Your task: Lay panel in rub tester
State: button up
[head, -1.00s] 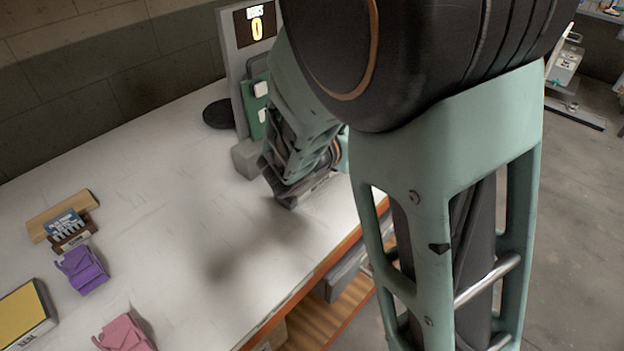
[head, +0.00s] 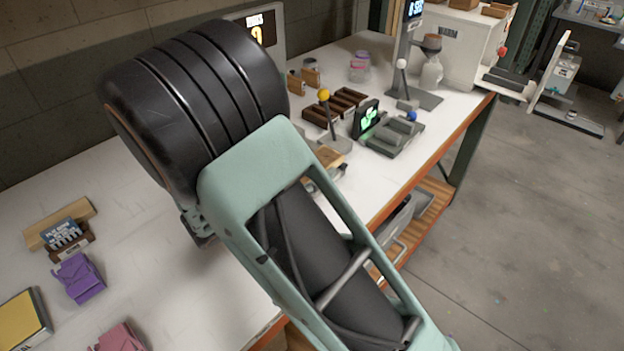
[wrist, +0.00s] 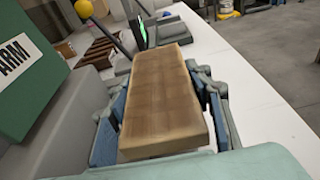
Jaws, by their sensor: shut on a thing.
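My gripper (wrist: 160,98) is shut on the panel (wrist: 165,80), a flat tan wooden board. The blue pads press its two long sides in the wrist view, and it is held above the white bench. The rub tester's upright display (head: 262,30) stands at the back in the head view, partly hidden behind my arm. In the wrist view, a green block marked ARM (wrist: 25,75) and grey casing are close on the left, apart from the panel. My arm covers most of the tester and gripper in the head view.
A yellow-ball lever (head: 324,96), brown racks (head: 345,105) and a grey device with a green-lit screen (head: 368,116) stand farther right on the bench. Purple (head: 78,278) and pink (head: 118,338) holders sit front left. The bench (head: 130,215) between is clear.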

jog(key=shift+a+f, duration=0.1)
jog(key=shift+f, duration=1.55)
jog(key=shift+f+b, duration=0.2)
jog(key=shift+b, duration=0.1)
jog(key=o, duration=1.2)
jog(key=shift+r, duration=0.2)
jog(key=shift+s+a, duration=0.1)
jog(key=shift+a, duration=0.1)
jog(key=v, duration=1.1)
jog(key=shift+s+a+r, duration=0.15)
jog(key=shift+s, duration=0.1)
